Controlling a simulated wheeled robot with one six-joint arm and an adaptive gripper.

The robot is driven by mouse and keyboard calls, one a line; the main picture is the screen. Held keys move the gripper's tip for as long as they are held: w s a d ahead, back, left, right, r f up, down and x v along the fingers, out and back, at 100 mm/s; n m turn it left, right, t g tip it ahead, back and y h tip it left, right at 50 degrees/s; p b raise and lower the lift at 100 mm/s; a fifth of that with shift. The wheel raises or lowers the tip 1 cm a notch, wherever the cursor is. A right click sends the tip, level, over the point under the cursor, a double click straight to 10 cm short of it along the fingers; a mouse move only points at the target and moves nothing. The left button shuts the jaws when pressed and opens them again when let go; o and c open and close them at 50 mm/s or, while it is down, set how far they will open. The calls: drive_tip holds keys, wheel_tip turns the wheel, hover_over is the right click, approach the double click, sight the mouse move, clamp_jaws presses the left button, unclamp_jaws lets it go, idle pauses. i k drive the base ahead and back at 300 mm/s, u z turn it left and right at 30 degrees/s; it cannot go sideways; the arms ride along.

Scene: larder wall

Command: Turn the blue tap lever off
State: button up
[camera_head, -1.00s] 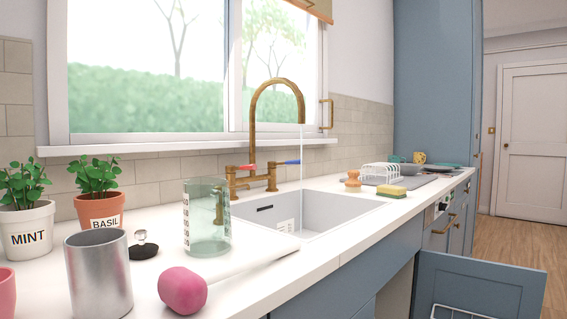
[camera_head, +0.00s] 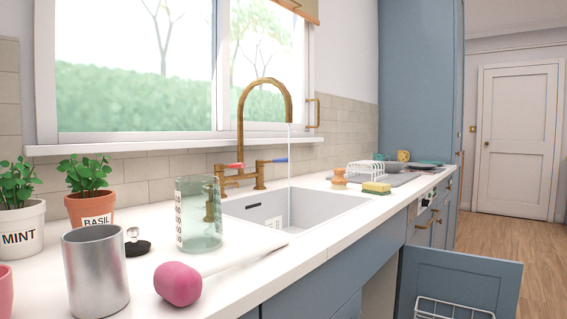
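The blue tap lever (camera_head: 274,160) is on the right side of the brass bridge tap (camera_head: 241,125) behind the sink. It points to the right, roughly level. The red tap lever (camera_head: 231,166) is on the left side and points left. A thin stream of water (camera_head: 290,155) runs from the spout down into the white sink (camera_head: 300,205). My gripper does not show in this view, so nothing is seen touching the blue lever.
A clear measuring jug (camera_head: 199,222) stands on the counter left of the sink. Nearby are a metal canister (camera_head: 96,270), a pink rounded object (camera_head: 178,284) and a basil pot (camera_head: 91,205). A blue cupboard door (camera_head: 460,280) stands open below the counter at the right.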

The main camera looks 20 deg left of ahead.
sight(273, 161)
drive_tip(key=u, duration=0.1)
drive_tip(key=k, duration=0.35)
drive_tip(key=z, duration=0.8)
drive_tip(key=i, duration=1.4)
drive_tip(key=u, duration=0.65)
